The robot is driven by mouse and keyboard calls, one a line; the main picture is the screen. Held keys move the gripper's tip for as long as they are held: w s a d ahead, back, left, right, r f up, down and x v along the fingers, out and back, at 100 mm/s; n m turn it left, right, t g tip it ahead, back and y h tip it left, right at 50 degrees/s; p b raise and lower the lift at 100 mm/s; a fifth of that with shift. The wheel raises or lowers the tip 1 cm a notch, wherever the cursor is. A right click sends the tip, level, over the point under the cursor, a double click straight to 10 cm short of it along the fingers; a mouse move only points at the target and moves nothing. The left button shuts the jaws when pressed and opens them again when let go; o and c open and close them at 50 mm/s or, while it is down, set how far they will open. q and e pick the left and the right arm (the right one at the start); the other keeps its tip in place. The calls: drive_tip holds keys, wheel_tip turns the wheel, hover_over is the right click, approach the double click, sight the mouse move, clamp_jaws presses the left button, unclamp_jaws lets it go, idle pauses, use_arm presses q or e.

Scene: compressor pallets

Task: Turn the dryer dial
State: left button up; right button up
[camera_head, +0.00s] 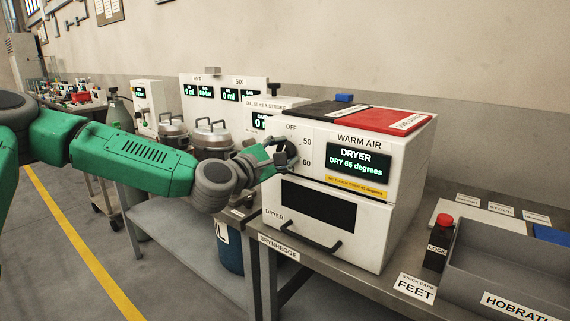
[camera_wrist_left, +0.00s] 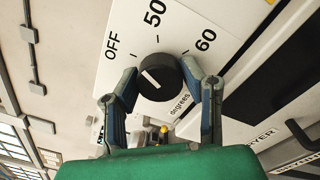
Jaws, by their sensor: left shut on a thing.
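The dryer (camera_head: 345,255) is a white box on a metal bench, with a green-lit display (camera_head: 358,162) reading "DRYER, DRY 65 degrees". Its black round dial (camera_head: 292,153) is on the front, left of the display, partly hidden by my gripper. In the left wrist view the dial (camera_wrist_left: 160,77) has a white line on its face, slanting up-left. OFF, 50 and 60 are printed around it. My left gripper (camera_head: 277,152) is at the dial, its two fingers on opposite sides of it and shut on it. My right gripper is not in view.
Black and red lids (camera_head: 385,120) top the dryer, and a handle (camera_head: 310,243) crosses its lower front. To the right are a lock box with a red button (camera_head: 444,221) and a grey tray (camera_head: 510,265). Metal pots (camera_head: 211,137) stand behind my left arm.

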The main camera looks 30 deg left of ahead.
use_arm(q)
drive_tip(key=shift+a+f+n+b, duration=0.1)
drive_tip(key=shift+f+n+b, duration=0.05)
drive_tip(key=shift+n+b, duration=1.05)
drive_tip(key=shift+a+f+n+b, duration=0.1)
drive_tip(key=shift+f+n+b, duration=0.05)
drive_tip(key=shift+n+b, duration=1.05)
drive_tip(key=shift+d, duration=0.1)
drive_tip(key=shift+f, duration=0.1)
drive_tip(key=o, duration=1.1)
drive_tip(key=shift+o, duration=0.2)
drive_tip(key=shift+w, duration=0.15)
